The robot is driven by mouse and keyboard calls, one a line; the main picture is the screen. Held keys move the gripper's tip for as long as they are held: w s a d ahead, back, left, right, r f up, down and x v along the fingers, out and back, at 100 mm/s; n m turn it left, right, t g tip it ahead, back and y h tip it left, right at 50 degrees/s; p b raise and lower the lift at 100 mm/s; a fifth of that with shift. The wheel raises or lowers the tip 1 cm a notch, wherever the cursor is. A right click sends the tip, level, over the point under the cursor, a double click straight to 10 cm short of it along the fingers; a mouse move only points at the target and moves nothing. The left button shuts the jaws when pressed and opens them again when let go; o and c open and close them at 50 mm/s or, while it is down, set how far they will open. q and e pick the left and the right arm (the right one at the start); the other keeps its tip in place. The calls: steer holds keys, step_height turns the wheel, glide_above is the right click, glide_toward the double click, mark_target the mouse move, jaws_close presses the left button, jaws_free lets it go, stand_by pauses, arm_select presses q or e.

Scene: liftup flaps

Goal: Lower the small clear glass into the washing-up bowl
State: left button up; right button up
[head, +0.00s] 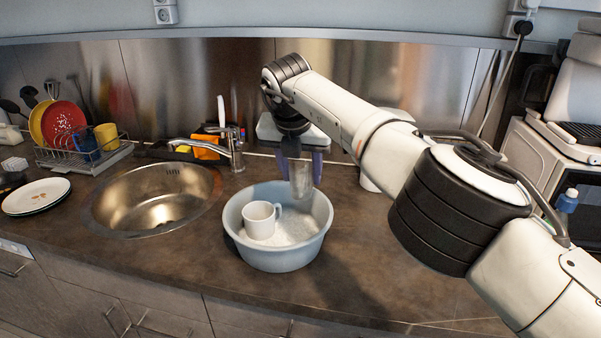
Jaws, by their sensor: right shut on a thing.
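A small clear glass (302,178) hangs upright over the back right part of the washing-up bowl (277,258). My right gripper (301,164) is shut on the glass, its purple-blue fingers pointing down. The glass's lower end overlaps the bowl's inside in the picture; I cannot tell how far it is from the bowl's floor. The light blue round bowl stands on the counter and holds a white mug (260,222) at its left and pale suds or water. My left gripper is not in view.
A steel sink (158,196) with a tap (234,150) lies left of the bowl. A dish rack (85,152) with plates and cups and a stack of plates (36,196) stand further left. A white container (369,180) stands behind my right arm. The counter front is clear.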

steer(key=shift+f, duration=0.1)
stand_by(0.4)
step_height(320, 180, down, 9)
steer(key=b, duration=0.7)
steer(key=shift+f, duration=0.15)
stand_by(0.7)
steer(key=shift+f+b, duration=0.15)
steer(key=shift+b, duration=0.15)
stand_by(0.4)
steer(key=shift+f, duration=0.2)
steer(key=shift+f+b, duration=0.5)
steer(key=shift+f, duration=0.05)
steer(key=shift+f+b, duration=0.45)
steer(key=shift+f, duration=0.25)
stand_by(0.5)
